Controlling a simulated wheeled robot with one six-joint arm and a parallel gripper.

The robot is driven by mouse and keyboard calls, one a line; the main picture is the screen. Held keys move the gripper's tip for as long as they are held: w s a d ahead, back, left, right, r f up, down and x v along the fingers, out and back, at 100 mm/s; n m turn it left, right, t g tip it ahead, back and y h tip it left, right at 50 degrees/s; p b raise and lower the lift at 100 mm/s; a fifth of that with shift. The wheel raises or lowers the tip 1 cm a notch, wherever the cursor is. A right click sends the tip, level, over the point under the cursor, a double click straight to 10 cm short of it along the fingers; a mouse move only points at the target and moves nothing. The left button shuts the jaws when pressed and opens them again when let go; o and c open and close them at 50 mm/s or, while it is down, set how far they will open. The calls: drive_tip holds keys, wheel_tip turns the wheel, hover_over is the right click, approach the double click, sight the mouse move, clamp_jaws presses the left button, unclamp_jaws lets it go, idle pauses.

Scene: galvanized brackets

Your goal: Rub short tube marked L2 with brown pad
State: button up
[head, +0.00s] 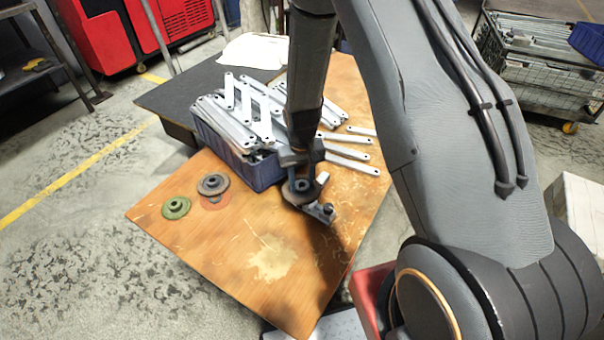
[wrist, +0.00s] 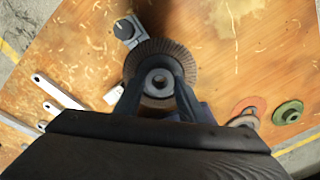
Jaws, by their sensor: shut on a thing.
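My gripper (head: 301,170) is shut on the hub of a round brown pad (head: 294,197) and holds it over the wooden table. In the wrist view the ribbed brown pad (wrist: 172,50) sits between my fingers (wrist: 158,90). A small metal piece with a dark round knob (head: 327,209) lies just beyond the pad and partly under it; it also shows in the wrist view (wrist: 126,31). A pale piece (head: 322,178) is beside the pad, partly hidden. I cannot read an L2 mark or tell which piece is the short tube. Whether the pad touches anything is unclear.
A green disc (head: 176,207) and a grey disc (head: 213,184) over an orange-red one (head: 214,203) lie at the table's left. A blue crate (head: 257,174) full of galvanized brackets stands behind, with loose brackets (head: 352,153) to its right. The table's front (head: 230,240) is clear.

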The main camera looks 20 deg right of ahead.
drive_tip(key=shift+r+p, duration=0.6)
drive_tip(key=shift+r, duration=0.55)
